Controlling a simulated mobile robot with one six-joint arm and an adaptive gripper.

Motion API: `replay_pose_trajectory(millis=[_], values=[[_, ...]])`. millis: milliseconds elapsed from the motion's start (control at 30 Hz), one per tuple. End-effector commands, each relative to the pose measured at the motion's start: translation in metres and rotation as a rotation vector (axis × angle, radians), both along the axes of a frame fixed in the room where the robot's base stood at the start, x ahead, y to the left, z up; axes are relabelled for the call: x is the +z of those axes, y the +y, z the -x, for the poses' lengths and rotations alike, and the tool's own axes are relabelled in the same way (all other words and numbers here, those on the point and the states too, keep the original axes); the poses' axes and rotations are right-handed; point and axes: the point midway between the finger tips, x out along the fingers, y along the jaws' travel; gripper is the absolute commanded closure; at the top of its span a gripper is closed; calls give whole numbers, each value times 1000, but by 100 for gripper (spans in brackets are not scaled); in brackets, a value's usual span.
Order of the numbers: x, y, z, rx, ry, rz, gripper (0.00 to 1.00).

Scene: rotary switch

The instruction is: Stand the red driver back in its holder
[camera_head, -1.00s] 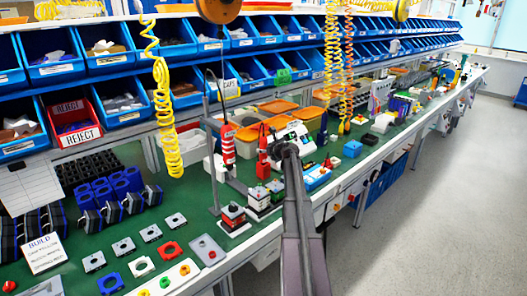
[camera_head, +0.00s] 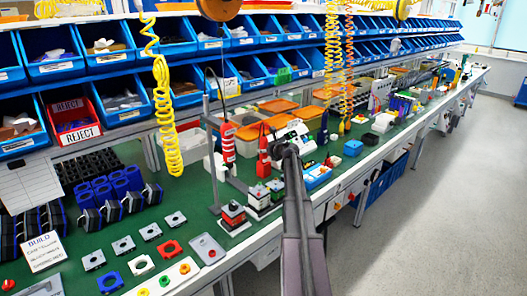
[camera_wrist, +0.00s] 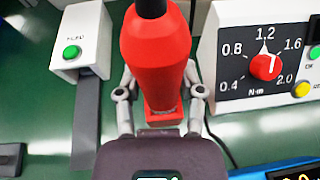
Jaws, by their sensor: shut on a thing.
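The red driver (camera_wrist: 155,55) fills the upper middle of the wrist view, roughly upright, with a dark top cut off by the frame edge. My gripper (camera_wrist: 160,98) is shut on it, one finger on each side; the fingertips are partly hidden by the red body. A narrower red foot shows below the body, and I cannot tell whether it rests on anything. In the head view the red driver (camera_head: 263,155) stands just left of my gripper (camera_head: 279,150). I cannot make out its holder clearly in either view.
A white tester with a red dial knob (camera_wrist: 265,67) stands close on the right. A white box with a green button (camera_wrist: 80,42) is on the left. Another red tool (camera_head: 228,145) hangs from a cord nearby. Small block assemblies (camera_head: 233,216) stand in front; blue bins line the back.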

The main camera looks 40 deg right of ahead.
Motion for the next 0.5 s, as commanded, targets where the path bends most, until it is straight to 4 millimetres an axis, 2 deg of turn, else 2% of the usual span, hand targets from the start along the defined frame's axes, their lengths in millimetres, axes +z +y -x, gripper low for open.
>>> replay_pose_trajectory(millis=[500], values=[[-3, 0, 0, -1, -1, -1, 100]])
